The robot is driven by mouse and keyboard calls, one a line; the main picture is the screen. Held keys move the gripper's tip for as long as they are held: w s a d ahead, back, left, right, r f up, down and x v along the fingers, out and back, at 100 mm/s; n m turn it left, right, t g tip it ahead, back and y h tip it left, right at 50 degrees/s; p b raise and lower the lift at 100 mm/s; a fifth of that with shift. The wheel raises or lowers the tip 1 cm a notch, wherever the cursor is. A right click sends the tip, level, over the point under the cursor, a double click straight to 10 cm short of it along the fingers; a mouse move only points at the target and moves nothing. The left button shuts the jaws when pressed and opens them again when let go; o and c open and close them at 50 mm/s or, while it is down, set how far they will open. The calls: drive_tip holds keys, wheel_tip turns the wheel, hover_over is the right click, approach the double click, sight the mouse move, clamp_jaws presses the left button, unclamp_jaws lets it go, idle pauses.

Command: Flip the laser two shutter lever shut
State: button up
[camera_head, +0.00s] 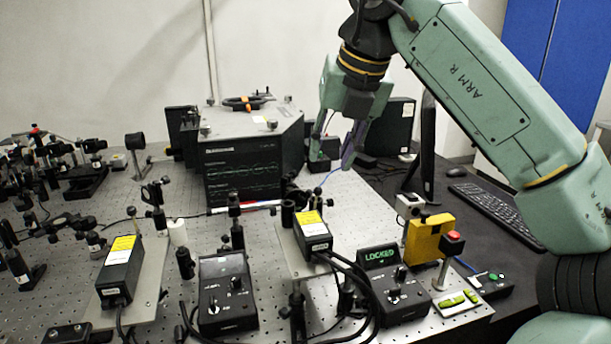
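Two black laser-like boxes with yellow labels stand on the bench: one at left (120,268) on a grey plate, one near the middle (313,236) on a smaller plate. I cannot tell which is laser two, and no shutter lever can be made out clearly at this size. My gripper (333,162) hangs pointing down at the upper middle, to the right of the large dark instrument. Its two fingers are apart with nothing visible between them. It is well behind the middle box in the picture. A small dark box (316,164) is partly hidden behind the fingers.
A large dark instrument (242,172) stands behind the middle. Controllers stand at front: one unlit (224,300), one reading LOCKED (380,258). A yellow block (424,240) and red button (453,239) are at right. Optics crowd the left; a monitor (427,150) and keyboard (495,212) are right.

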sight(319, 190)
drive_tip(key=p+x, duration=0.2)
drive_tip(key=x, duration=0.8)
drive_tip(key=shift+f, duration=0.3)
clamp_jaws()
